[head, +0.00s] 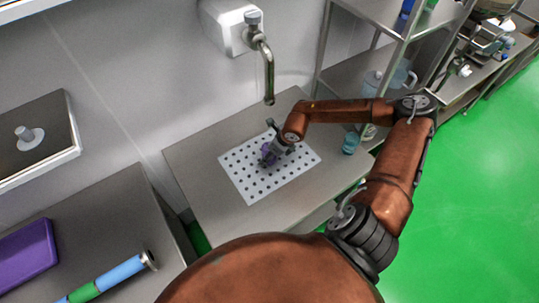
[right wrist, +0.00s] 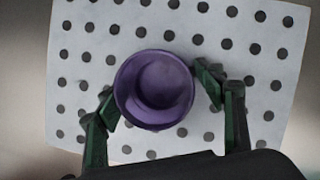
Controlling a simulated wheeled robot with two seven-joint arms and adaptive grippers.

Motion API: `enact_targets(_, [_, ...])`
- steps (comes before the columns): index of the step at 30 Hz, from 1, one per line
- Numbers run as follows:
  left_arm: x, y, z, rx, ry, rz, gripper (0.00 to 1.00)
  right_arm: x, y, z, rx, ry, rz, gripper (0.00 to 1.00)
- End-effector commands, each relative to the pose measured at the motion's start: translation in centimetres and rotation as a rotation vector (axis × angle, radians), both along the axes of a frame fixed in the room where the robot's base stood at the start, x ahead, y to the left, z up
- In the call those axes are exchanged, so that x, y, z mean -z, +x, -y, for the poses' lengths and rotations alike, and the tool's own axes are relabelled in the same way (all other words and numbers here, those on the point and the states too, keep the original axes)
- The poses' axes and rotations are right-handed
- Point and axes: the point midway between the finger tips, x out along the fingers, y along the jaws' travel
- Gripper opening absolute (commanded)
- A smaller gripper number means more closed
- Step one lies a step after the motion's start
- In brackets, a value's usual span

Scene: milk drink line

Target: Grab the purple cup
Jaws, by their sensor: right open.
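The purple cup (right wrist: 154,88) stands on a white mat with dark dots (right wrist: 75,40), and I look down into its open top in the right wrist view. In the head view the cup (head: 266,153) is partly hidden by my right gripper (head: 271,146). In the right wrist view my right gripper (right wrist: 160,95) is open, with one finger on each side of the cup. I cannot tell whether the fingers touch it. My left gripper is not in view.
A metal tap (head: 268,75) hangs behind the mat. A blue cup (head: 350,143) stands right of the mat on the steel table (head: 195,155). A metal shelf (head: 360,20) stands at the back right. A purple box (head: 27,255) lies at the left.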

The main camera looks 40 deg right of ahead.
Motion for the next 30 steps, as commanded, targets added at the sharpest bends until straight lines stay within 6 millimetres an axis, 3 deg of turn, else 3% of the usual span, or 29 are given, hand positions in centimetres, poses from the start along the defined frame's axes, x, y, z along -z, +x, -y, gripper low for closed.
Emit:
enact_targets(2, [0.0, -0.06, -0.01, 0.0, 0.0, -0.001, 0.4, -0.03, -0.01, -0.01, 0.0, 0.0, 0.0, 0.62])
enact_targets(19, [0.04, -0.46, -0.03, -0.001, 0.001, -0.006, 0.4, -0.04, -0.03, 0.0, 0.0, 0.0, 0.0, 0.23])
enact_targets(30, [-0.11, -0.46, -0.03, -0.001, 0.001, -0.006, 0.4, -0.35, 0.02, -0.06, -0.001, 0.001, 0.0, 0.21])
